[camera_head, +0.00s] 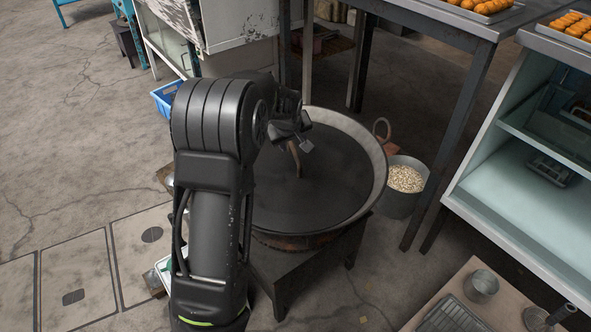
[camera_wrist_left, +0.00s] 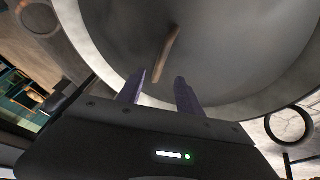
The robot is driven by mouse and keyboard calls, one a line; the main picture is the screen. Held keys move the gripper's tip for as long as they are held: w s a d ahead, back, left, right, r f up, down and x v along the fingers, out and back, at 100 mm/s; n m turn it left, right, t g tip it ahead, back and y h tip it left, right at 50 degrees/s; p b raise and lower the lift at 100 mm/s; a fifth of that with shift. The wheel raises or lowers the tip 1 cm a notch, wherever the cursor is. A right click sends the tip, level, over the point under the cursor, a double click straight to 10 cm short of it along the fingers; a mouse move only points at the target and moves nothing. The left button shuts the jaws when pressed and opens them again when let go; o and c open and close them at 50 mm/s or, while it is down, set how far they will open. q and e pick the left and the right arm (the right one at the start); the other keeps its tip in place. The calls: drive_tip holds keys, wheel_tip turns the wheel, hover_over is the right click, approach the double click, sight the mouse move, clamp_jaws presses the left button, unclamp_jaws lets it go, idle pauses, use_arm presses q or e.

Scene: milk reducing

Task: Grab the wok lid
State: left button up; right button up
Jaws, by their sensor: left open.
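The wok lid (camera_head: 325,185) is a wide dark round disc inside the pale rim of the wok (camera_head: 379,170), which sits on a dark stand. Its curved wooden handle (camera_head: 296,158) stands up near the far left part of the lid. My left gripper (camera_head: 293,132) is over the lid, close to the handle. In the left wrist view the two fingers (camera_wrist_left: 160,90) are apart with nothing between them, and the wooden handle (camera_wrist_left: 166,55) shows just beyond their tips. My arm hides the left part of the wok. My right gripper is not in view.
A metal bucket of pale pieces (camera_head: 405,178) stands right of the wok. A dark table (camera_head: 470,20) is behind, and a shelf cabinet (camera_head: 520,190) is at right. A low table with a metal cup (camera_head: 481,286) is at lower right. A blue crate (camera_head: 163,98) is at left.

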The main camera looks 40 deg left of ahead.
sight(295, 151)
use_arm(q)
drive_tip(key=shift+f, duration=0.2)
drive_tip(key=shift+x, duration=1.3)
drive_tip(key=shift+w+f, duration=0.1)
drive_tip(key=x, duration=0.5)
drive_tip(key=shift+w+a, duration=0.1)
drive_tip(key=shift+c, duration=0.3)
clamp_jaws()
